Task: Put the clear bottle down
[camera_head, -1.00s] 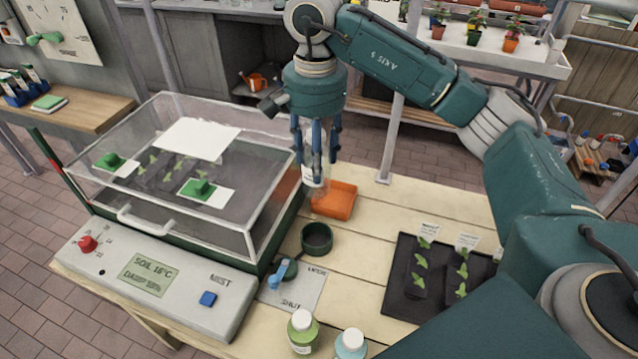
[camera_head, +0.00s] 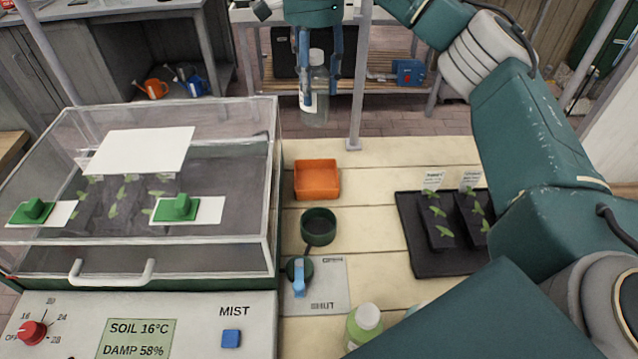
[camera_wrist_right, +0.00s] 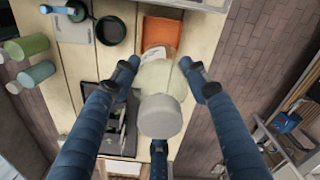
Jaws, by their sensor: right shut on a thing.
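The clear bottle (camera_head: 315,110) has a white label and a pale cap. My right gripper (camera_head: 320,96) is shut on it and holds it upright, raised in the air toward the far end of the wooden table (camera_head: 385,250). In the right wrist view, the bottle's cap (camera_wrist_right: 160,117) points at the camera, with the dark blue fingers around the bottle. The bottle's base is hidden there. My left gripper is not in view.
An orange tray (camera_head: 317,180) and a dark round pot (camera_head: 318,227) are on the table. A seedling tray (camera_head: 435,260) is at right, and a clear-lidded propagator (camera_head: 271,200) at left. A green bottle (camera_head: 364,325) stands at the near edge. Bare planks lie between the trays.

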